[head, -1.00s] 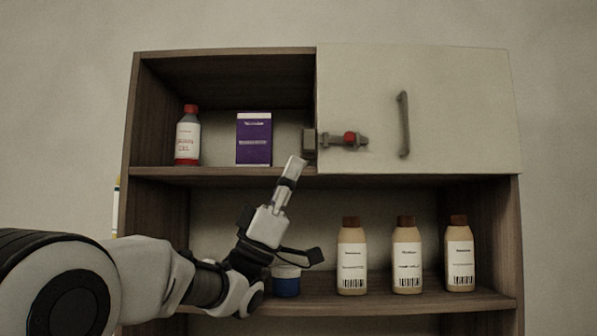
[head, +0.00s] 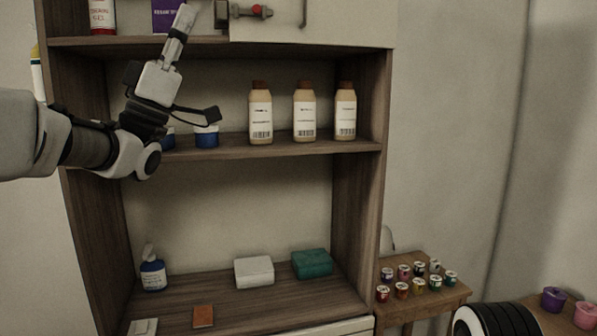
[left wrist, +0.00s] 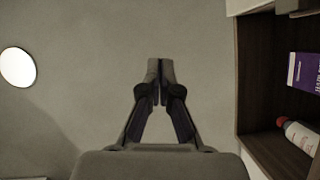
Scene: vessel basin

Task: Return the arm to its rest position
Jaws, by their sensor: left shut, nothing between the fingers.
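My left gripper (head: 183,22) is raised in front of the wooden cabinet (head: 352,190), with its fingers pointing up and slightly right. It is shut and empty. In the left wrist view its fingertips (left wrist: 160,68) meet against the bare grey wall. In the head view the fingertips overlap the purple box (head: 165,14) on the upper shelf. The arm crosses the left side of the middle shelf and partly hides a blue jar there. My right gripper is not in view.
The cabinet door (head: 340,30) has a latch with a red knob (head: 256,9). Several brown-capped bottles (head: 304,115) stand on the middle shelf. A white block (head: 253,271) and a green block (head: 311,263) lie below. A side table at right holds several small jars (head: 419,271).

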